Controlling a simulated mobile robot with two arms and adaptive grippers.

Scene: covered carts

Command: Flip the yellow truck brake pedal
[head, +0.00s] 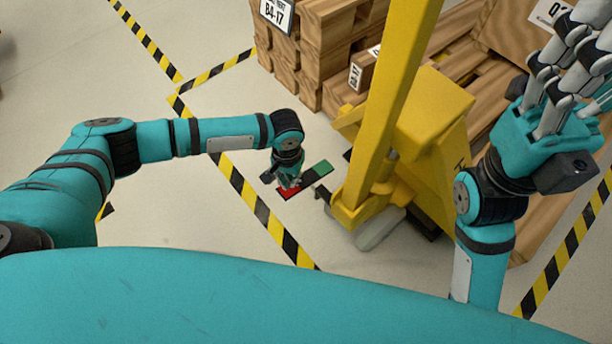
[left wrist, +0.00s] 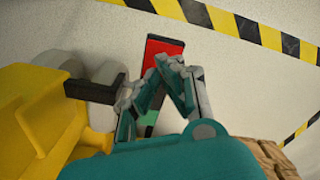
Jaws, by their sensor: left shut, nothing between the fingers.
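The brake pedal is a flat bar with a red end (head: 287,192), a dark middle and a green end (head: 321,168), low at the base of the yellow truck (head: 436,112). In the left wrist view the red end (left wrist: 165,46) lies just beyond the fingertips. My left gripper (head: 288,184) points down over the red end, its fingers (left wrist: 172,64) shut with nothing between them. Whether it touches the pedal I cannot tell. The green end is partly hidden behind the fingers in that view. My right gripper (head: 577,70) is raised at the upper right, fingers spread, empty.
Wooden crates (head: 303,60) stand behind the truck, and a wooden pallet (head: 480,55) lies beside it. A dark bracket (left wrist: 96,92) juts from the truck beside the pedal. Yellow-black floor tape (head: 262,212) runs past; the floor left of the truck is clear.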

